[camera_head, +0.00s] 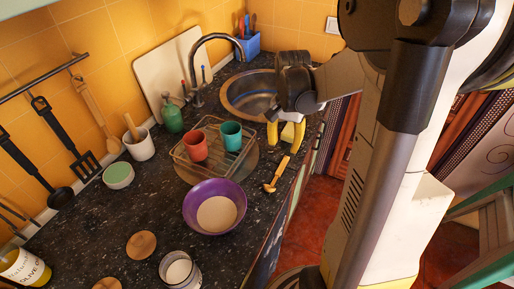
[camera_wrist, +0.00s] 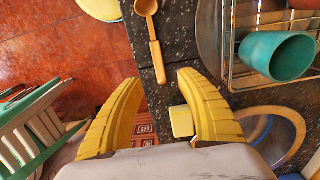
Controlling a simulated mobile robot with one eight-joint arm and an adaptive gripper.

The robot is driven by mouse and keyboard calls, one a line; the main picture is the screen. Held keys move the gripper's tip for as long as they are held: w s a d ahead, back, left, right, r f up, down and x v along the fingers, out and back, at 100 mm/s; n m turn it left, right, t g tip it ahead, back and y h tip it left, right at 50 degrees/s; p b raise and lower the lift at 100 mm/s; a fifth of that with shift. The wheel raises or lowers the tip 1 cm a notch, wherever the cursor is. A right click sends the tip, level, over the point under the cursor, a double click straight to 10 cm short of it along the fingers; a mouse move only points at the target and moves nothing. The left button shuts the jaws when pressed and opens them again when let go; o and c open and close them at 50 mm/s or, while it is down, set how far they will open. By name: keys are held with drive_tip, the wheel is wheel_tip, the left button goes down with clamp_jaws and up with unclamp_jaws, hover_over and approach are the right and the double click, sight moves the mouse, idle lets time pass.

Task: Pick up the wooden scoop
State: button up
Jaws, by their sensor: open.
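The wooden scoop (camera_head: 276,175) lies on the dark counter near its front edge, right of the purple bowl. In the wrist view the scoop (camera_wrist: 156,52) has its round bowl at the top and its handle pointing down toward my fingers. My gripper (camera_head: 286,138) is open and empty, with yellow fingers, over the counter edge behind the scoop. In the wrist view my gripper (camera_wrist: 158,80) has its fingertips spread on both sides of the handle's end, apart from it. The height gap is hard to tell.
A yellow sponge (camera_wrist: 181,121) lies near my right finger in the wrist view. The dish rack (camera_head: 207,165) holds a red cup (camera_head: 195,146) and a teal cup (camera_head: 231,136). The purple bowl (camera_head: 190,210) stands left of the scoop; the sink (camera_head: 238,104) is behind.

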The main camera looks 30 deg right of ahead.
drive_tip(key=b, duration=0.2)
hover_over(282, 167)
wheel_tip(282, 167, down, 5)
drive_tip(key=shift+w+d, duration=0.15)
wheel_tip(282, 167, down, 5)
drive_tip(key=shift+r+b, duration=0.2)
drive_tip(key=shift+b, duration=0.9)
drive_tip(key=shift+r, duration=0.1)
clamp_jaws()
